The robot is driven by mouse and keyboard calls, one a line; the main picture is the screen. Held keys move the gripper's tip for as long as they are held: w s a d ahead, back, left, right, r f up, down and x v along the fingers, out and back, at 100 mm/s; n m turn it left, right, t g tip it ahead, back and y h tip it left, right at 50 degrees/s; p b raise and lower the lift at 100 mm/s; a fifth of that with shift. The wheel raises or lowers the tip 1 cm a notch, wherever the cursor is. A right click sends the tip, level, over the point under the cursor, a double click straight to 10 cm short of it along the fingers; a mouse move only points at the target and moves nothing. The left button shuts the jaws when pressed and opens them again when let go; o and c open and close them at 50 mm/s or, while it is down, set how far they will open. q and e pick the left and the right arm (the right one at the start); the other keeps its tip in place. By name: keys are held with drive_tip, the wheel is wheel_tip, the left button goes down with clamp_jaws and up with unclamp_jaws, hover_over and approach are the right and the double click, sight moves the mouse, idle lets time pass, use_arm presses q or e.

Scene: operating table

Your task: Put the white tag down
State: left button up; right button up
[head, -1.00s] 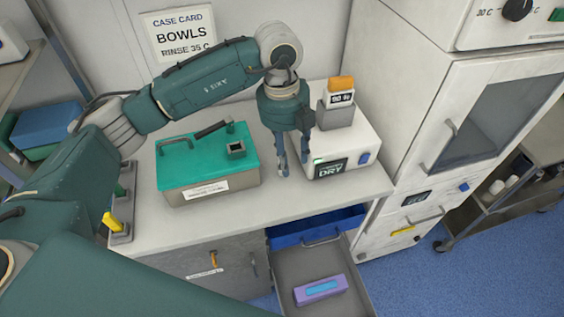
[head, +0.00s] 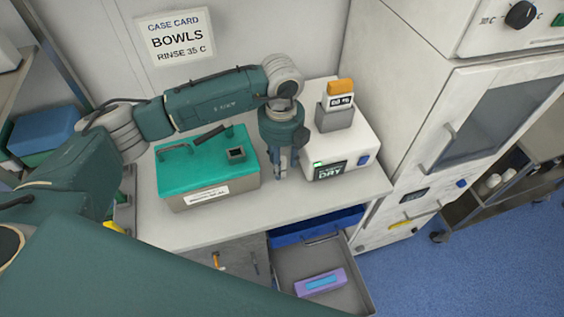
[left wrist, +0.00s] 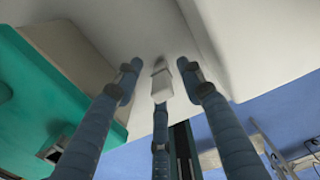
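The small white tag (left wrist: 161,86) shows in the left wrist view, among the fingers and in line with the middle one. In the head view I cannot make it out. My left gripper (head: 280,176) points down, low over the white counter (head: 215,222), between the green-lidded box and the white DRY device. In the left wrist view its three blue fingers (left wrist: 160,75) stand around the tag, with gaps beside it at left and right. Whether they grip it or it rests on the counter, I cannot tell. My right gripper is not in view.
The green-lidded box (head: 222,192) stands close left of the gripper, and the white DRY device (head: 352,150) close right. Below the counter's front edge, an open drawer (head: 350,270) holds a purple box (head: 320,283). The counter front is bare.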

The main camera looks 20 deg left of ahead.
use_arm(q)
drive_tip(key=shift+s+d+f, duration=0.1)
drive_tip(key=shift+d+f, duration=0.05)
drive_tip(key=shift+f, duration=1.25)
clamp_jaws()
drive_tip(key=shift+r, duration=0.1)
